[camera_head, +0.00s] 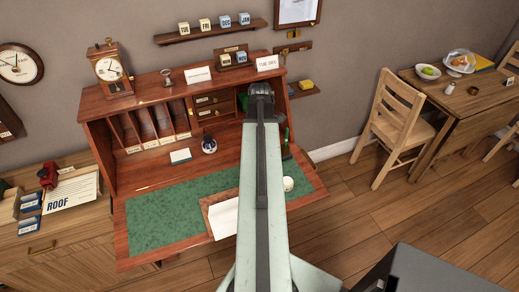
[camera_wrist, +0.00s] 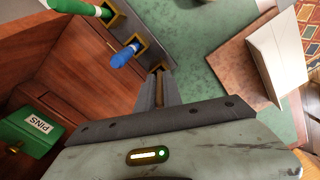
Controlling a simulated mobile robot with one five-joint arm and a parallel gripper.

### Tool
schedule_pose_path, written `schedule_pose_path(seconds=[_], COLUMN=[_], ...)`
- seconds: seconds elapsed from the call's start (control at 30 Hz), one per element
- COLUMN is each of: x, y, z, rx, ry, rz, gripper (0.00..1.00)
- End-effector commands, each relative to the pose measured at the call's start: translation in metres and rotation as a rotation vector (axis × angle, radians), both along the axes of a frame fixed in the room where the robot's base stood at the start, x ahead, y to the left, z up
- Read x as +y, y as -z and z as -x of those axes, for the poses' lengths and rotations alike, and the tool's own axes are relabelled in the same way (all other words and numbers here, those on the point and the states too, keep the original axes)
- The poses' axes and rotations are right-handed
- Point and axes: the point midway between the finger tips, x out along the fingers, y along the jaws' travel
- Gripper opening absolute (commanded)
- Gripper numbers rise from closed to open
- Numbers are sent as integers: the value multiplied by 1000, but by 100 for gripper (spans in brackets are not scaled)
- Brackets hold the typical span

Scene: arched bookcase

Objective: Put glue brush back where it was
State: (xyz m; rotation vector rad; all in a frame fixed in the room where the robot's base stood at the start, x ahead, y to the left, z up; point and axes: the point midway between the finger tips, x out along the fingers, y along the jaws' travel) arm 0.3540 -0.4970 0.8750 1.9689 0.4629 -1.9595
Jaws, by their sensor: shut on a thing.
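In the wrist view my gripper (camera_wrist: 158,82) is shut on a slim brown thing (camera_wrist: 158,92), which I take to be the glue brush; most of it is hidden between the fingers. The fingertips are at a small brass-coloured holder (camera_wrist: 156,70) on the desk's wooden ledge. I cannot tell whether the brush is inside it. Beside it, a blue-handled tool (camera_wrist: 124,56) and a green-handled tool (camera_wrist: 80,7) stand in similar brass holders.
A green PINS box (camera_wrist: 30,132) is at lower left in the wrist view.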

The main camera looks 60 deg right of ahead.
Motion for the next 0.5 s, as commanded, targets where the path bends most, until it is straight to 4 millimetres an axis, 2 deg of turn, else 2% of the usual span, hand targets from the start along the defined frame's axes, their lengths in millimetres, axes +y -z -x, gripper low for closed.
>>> schedule_pose_path(seconds=[0.23,0.3,0.33,0.5], x=[0,0,0,1], y=[2,0,0,0], z=[0,0,0,0], rx=[0,0,0,0], ry=[0,-1,-1,-1], rz=[-1,-1,-1,-1], gripper=[0,24,32,32])
